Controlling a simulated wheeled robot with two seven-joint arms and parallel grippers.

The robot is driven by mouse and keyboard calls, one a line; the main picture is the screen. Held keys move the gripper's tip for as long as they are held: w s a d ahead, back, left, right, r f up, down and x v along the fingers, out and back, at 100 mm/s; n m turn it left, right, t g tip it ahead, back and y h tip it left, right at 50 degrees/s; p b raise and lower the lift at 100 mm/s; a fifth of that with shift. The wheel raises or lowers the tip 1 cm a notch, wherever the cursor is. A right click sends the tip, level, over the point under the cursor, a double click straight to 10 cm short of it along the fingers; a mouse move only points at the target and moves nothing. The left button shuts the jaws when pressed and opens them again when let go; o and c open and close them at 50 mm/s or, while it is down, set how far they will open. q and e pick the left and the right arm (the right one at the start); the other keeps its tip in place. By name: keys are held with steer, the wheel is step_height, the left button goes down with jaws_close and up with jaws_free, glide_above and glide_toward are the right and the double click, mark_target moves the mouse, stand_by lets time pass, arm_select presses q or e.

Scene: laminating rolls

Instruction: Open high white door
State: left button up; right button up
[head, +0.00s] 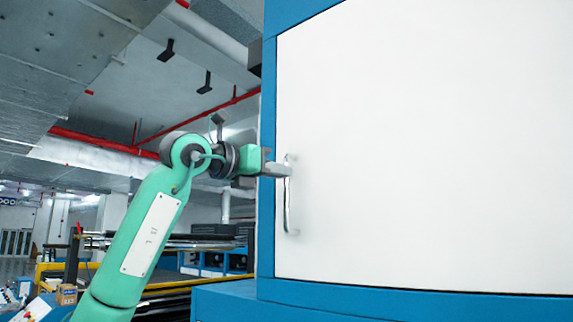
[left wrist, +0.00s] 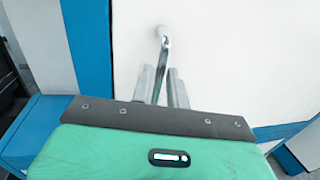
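The high white door (head: 430,150) sits in a blue frame and looks shut. Its silver vertical bar handle (head: 290,205) is near the door's left edge. My left gripper (head: 283,170) is at the upper part of the handle in the head view. In the left wrist view, the handle (left wrist: 163,55) runs down between the two fingers of my left gripper (left wrist: 162,86). The fingers stand apart, with a small gap showing beside the bar. The finger ends cover part of the handle in the head view. My right gripper is not in view.
The blue cabinet frame (head: 267,120) borders the door, with a blue ledge (head: 235,300) at lower left. A yellow-railed machine (head: 170,285) stands behind my left arm. Red pipes (head: 100,141) run under the ceiling. The space in front of the door looks clear.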

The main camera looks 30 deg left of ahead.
arm_select(q)
steer(key=shift+p+x, duration=0.35)
steer(key=shift+x, duration=1.1)
steer(key=shift+c, duration=0.5)
jaws_close()
steer(key=shift+s, duration=0.1)
